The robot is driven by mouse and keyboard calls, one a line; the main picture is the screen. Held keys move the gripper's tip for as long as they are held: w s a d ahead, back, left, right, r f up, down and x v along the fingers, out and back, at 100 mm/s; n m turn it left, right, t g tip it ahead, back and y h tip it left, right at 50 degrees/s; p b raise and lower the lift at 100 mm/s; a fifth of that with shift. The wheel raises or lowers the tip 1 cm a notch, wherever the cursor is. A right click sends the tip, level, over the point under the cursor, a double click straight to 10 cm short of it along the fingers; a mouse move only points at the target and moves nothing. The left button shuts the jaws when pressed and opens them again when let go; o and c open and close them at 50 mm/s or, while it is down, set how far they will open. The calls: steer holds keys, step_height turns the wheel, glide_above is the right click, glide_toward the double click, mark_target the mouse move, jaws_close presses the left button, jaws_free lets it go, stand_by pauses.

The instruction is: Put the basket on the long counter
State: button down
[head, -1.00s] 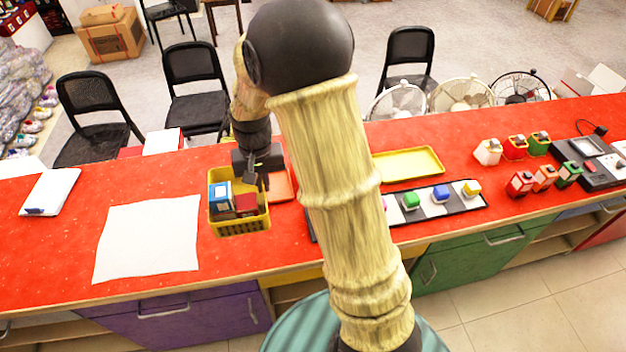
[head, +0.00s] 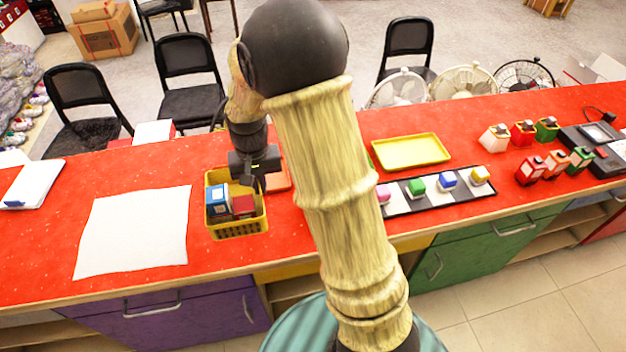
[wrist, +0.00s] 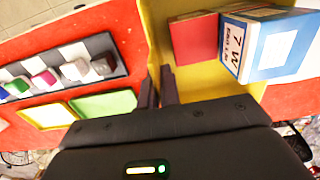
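The yellow basket (head: 238,227) is at the red long counter (head: 60,250), right of a white sheet. It holds a blue-and-white box (head: 217,200) and a red box (head: 243,205). My gripper (head: 256,182) is at its far right rim. In the wrist view, the two dark fingers (wrist: 159,88) are close together on either side of the yellow basket wall (wrist: 160,25), so my gripper is shut on it. The basket looks upright. Whether its bottom touches the counter or hangs just above it, I cannot tell.
A white sheet (head: 135,232) lies left of the basket. An orange tray (head: 279,178) is close behind it, partly hidden. A yellow tray (head: 411,151), a board with colored blocks (head: 437,190) and several small containers are to the right. Black chairs (head: 190,103) stand behind.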

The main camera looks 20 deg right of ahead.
steer(key=shift+d+f+b, duration=0.1)
steer(key=shift+f+b, duration=0.25)
steer(key=shift+f, duration=0.55)
steer(key=shift+s+f, duration=0.1)
steer(key=shift+s, duration=0.05)
steer(key=shift+f, duration=0.1)
step_height(320, 180, down, 6)
